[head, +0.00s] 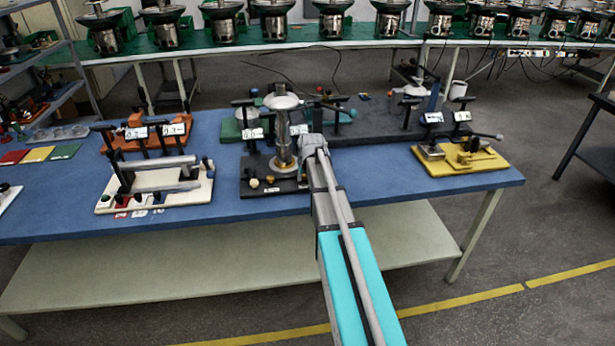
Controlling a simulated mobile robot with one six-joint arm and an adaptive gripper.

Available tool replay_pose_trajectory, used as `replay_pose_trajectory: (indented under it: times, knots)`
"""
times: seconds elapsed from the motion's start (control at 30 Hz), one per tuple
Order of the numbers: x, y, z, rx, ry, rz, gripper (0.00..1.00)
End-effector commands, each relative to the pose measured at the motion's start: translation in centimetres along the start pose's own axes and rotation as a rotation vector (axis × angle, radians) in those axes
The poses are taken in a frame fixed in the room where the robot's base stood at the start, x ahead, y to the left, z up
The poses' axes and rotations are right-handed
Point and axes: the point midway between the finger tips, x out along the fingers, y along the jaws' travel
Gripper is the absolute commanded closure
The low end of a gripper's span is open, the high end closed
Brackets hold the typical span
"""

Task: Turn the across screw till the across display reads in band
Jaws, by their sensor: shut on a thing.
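A fixture with a black base (262,188) stands at the front middle of the blue table, with an upright metal column (284,135) on it. Its left display (252,134) shows digits too small to read surely. Its right display (298,129) is partly covered by my arm. I cannot tell which of the two is the across display. My gripper (309,150) is at the right side of the column, seen from behind. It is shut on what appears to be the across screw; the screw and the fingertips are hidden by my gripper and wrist.
A white-based fixture (110,205) stands left, with an orange one (125,138) behind it. A yellow-based fixture (480,162) stands right. A dark plate (375,132) with parts lies behind my gripper. Bare blue table (385,185) shows right of my arm.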

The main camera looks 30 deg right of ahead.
Motion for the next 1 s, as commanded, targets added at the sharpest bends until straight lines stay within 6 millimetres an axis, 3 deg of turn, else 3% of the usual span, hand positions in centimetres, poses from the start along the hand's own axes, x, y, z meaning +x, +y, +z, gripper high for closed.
replay_pose_trajectory:
  times: [0.4, 1.0]
  knots:
    - [0.07, -0.19, -0.35, 0.218, 0.007, 0.089, 1.0]
    - [0.06, -0.06, -0.37, 0.267, 0.009, 0.111, 1.0]
